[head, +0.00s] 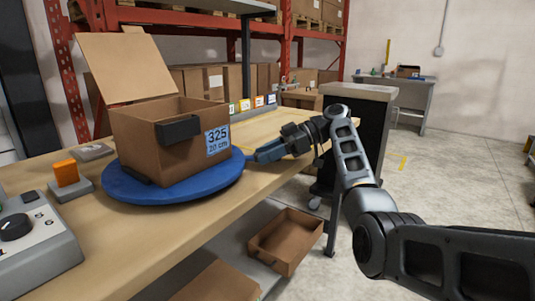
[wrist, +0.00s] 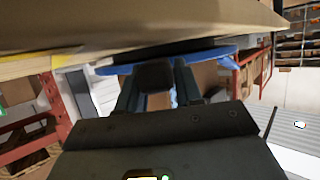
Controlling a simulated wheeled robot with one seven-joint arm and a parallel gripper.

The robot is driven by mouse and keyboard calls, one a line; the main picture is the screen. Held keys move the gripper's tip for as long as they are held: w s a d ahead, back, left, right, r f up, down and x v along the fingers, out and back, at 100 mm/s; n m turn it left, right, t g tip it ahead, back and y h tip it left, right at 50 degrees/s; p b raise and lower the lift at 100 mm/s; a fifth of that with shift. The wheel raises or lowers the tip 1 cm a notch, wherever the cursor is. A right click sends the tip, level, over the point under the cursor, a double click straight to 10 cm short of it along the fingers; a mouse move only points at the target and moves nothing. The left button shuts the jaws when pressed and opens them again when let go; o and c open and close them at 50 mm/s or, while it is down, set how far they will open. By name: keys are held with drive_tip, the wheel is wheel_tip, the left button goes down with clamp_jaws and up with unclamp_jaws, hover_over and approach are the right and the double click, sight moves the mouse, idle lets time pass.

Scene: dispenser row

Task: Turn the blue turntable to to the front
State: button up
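The blue turntable (head: 228,180) lies on the wooden bench at left centre, and its rim also shows in the wrist view (wrist: 215,54). An open cardboard box (head: 165,160) stands on it, flap raised, with a dark handle (head: 178,128) and a blue label reading 325, 20 cm (head: 217,140). A small black block (head: 135,177) sits near the turntable's left edge. My gripper (head: 254,156) is just right of the turntable. In the wrist view my fingers (wrist: 156,84) stand apart, with a dark block (wrist: 155,74) at the gap; contact is unclear.
A control box with a black knob (head: 15,227) and an orange block on a grey base (head: 66,173) stand left of the turntable. Small coloured labels (head: 258,101) line the bench's back. A cardboard tray (head: 285,243) lies below. Floor at right is clear.

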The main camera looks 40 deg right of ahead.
drive_tip(key=o, duration=0.4)
drive_tip(key=shift+w+d, duration=0.1)
drive_tip(key=shift+w, duration=0.1)
drive_tip(key=shift+c, duration=0.2)
drive_tip(key=v, duration=0.7)
drive_tip(key=shift+s+d+r, duration=0.1)
drive_tip(key=shift+s+d, duration=0.1)
drive_tip(key=shift+d, duration=0.05)
